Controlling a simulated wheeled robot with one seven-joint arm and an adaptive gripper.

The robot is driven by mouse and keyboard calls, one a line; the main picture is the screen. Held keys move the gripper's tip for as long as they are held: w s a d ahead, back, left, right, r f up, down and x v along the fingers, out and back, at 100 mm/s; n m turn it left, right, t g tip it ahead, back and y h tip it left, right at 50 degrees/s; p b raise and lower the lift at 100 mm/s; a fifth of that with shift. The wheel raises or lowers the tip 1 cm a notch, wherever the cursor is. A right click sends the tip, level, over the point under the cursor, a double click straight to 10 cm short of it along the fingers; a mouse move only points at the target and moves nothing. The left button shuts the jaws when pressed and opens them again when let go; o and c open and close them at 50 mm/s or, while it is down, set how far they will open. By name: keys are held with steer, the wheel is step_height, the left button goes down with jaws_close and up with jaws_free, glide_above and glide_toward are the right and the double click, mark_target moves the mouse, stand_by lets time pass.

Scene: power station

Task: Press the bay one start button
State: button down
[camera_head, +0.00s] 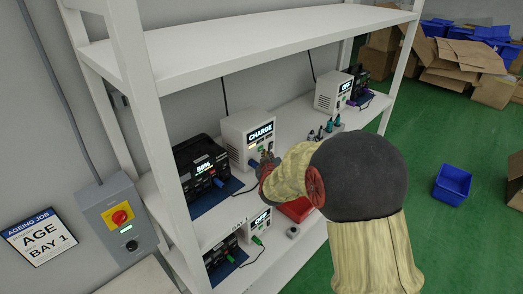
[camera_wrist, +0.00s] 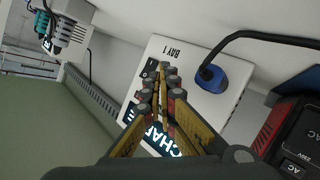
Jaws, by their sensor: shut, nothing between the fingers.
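The bay one unit is a white box (camera_head: 233,133) on the middle shelf, with a lit display reading CHARGE. In the wrist view its front panel (camera_wrist: 190,52) carries the label BAY 1, a dark switch and a blue plug (camera_wrist: 208,78). My gripper (camera_head: 266,163) is shut and empty, right at the front of this box. In the wrist view its fingertips (camera_wrist: 164,72) lie over the panel, between the switch and the plug. The fingers hide part of the panel and the display. I cannot make out the start button or tell whether the fingertips touch the panel.
A black power station (camera_head: 187,158) showing 56% stands left of the box. Another white box (camera_head: 331,91) reading OFF is farther right. A lower shelf holds similar units and a red tray (camera_head: 297,210). A wall sign (camera_head: 40,238) reads AGE BAY 1, beside a grey switch box (camera_head: 103,207).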

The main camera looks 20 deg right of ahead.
steer(key=shift+s+d+b, duration=0.35)
steer(key=shift+s+b, duration=0.1)
steer(key=shift+s, duration=0.5)
steer(key=shift+s+d+b, duration=0.35)
steer(key=shift+s+b, duration=0.05)
steer(key=shift+s, duration=0.6)
steer(key=shift+s+d+b, duration=0.35)
steer(key=shift+s+b, duration=0.1)
steer(key=shift+s, duration=0.5)
steer(key=shift+a, duration=0.1)
